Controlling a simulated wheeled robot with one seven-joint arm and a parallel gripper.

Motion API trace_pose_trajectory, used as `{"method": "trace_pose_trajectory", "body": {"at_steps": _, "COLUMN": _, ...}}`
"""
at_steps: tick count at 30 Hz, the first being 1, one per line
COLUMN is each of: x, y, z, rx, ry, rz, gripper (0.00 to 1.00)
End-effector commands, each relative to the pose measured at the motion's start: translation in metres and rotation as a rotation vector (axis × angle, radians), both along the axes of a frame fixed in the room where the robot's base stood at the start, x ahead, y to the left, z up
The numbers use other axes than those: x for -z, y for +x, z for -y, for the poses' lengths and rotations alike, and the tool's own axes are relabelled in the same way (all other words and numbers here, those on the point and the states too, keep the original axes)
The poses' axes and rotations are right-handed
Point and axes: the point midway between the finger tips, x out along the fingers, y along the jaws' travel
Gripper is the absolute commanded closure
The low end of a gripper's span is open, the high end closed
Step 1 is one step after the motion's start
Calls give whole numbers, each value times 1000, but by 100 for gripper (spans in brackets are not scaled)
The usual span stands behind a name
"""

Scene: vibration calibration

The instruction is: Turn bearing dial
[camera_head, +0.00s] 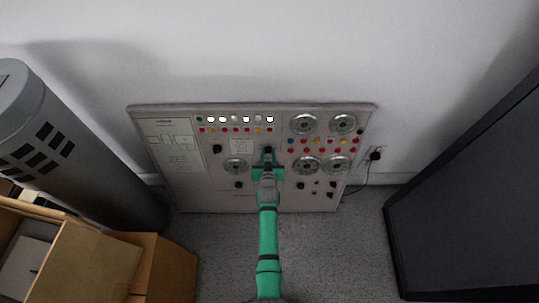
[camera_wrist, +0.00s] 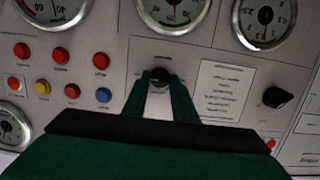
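The wide grey control panel (camera_head: 185,193) leans against the wall, with gauges, coloured buttons and several black knobs. My gripper (camera_head: 268,152), green, reaches the middle of the panel. In the wrist view, my gripper's (camera_wrist: 159,80) two dark green fingers stand one on each side of a small black knob (camera_wrist: 158,76). The knob fills the gap and both fingertips appear to touch its sides. A second black knob (camera_wrist: 277,97) with a pointed shape stands apart to the right in the wrist view; it shows left of my gripper in the head view (camera_head: 216,149). Labels are too small to read.
Round gauges (camera_head: 303,124) and red, yellow and blue buttons (camera_wrist: 102,61) surround the knob. A grey perforated cylinder (camera_head: 85,160) and cardboard boxes (camera_head: 90,262) stand at left. A dark cabinet (camera_head: 470,200) stands at right. A cable plugs into a wall socket (camera_head: 376,154).

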Motion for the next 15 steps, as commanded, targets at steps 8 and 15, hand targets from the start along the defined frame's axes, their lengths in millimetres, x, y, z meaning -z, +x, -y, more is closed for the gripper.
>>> {"method": "trace_pose_trajectory", "body": {"at_steps": 8, "x": 0, "y": 0, "z": 4, "rx": 1, "ry": -10, "rz": 0, "gripper": 97}}
{"method": "trace_pose_trajectory", "body": {"at_steps": 15, "x": 0, "y": 0, "z": 2, "rx": -15, "ry": -93, "rz": 0, "gripper": 97}}
